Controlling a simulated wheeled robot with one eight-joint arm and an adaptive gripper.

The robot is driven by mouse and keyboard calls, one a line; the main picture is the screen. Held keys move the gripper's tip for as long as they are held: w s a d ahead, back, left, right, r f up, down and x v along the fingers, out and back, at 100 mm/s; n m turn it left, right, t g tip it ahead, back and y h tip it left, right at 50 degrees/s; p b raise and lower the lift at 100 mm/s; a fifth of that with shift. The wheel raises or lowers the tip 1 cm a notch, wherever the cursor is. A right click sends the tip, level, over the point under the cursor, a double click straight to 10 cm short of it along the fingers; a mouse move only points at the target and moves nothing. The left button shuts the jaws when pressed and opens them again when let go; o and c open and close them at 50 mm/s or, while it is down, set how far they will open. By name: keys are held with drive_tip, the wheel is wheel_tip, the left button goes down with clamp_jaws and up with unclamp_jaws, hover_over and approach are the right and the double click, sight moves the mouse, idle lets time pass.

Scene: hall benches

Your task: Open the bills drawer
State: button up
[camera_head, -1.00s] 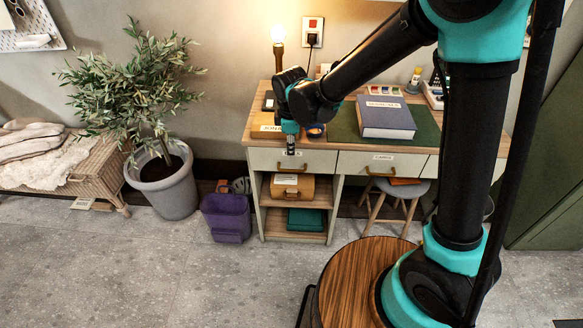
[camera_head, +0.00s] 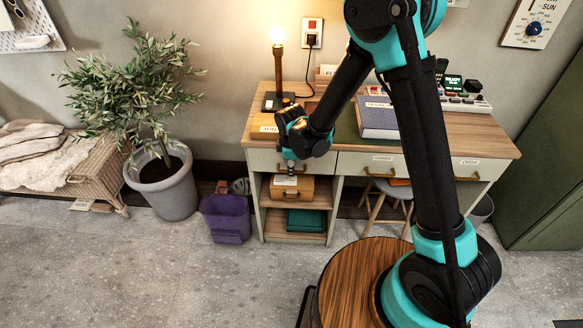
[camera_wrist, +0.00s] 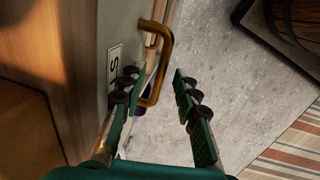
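The desk's left drawer (camera_head: 322,163) has a pale front and looks closed in the head view. In the wrist view, the pale drawer front (camera_wrist: 88,40) carries a white label (camera_wrist: 115,68), of which only a letter like S can be read. A brass bar handle (camera_wrist: 166,50) stands out from it. My gripper (camera_head: 290,168) is at the left drawer front in the head view and hides its label and handle. In the wrist view my gripper (camera_wrist: 156,84) is open, with the handle between its fingertips. I cannot tell whether either finger touches it.
The middle drawer (camera_head: 350,162) and right drawer (camera_head: 492,172) have labels and brass handles. Below the left drawer are shelves with a tan case (camera_head: 305,188) and a teal box (camera_head: 305,221). A purple bin (camera_head: 228,218) stands left; a stool (camera_head: 390,190) is under the desk.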

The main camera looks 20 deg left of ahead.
clamp_jaws()
idle(0.3)
